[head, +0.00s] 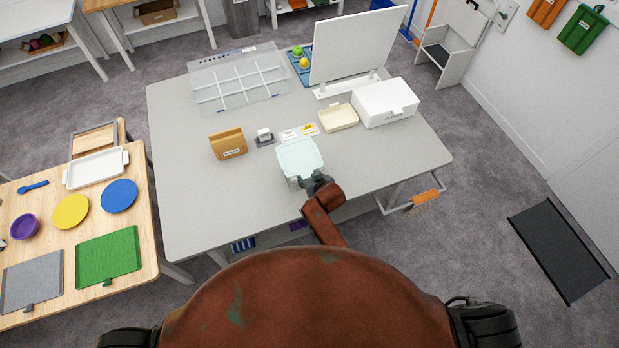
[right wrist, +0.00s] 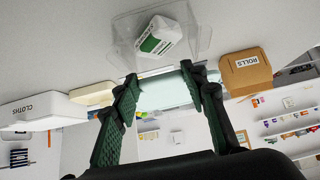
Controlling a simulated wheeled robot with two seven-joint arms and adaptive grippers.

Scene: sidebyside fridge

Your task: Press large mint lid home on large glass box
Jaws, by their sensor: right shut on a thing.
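The large mint lid (head: 300,157) is a pale square plate at the front middle of the grey table. My right gripper (head: 317,184) is at the lid's near right corner. In the right wrist view the lid (right wrist: 168,93) lies between the fingers of my right gripper (right wrist: 168,88), which is shut on it. The glass box (right wrist: 122,42) there holds a white and green item (right wrist: 160,38). My left gripper is not in view.
A clear divided tray (head: 240,80) and a white panel (head: 352,45) stand farther back. The table's left front is clear.

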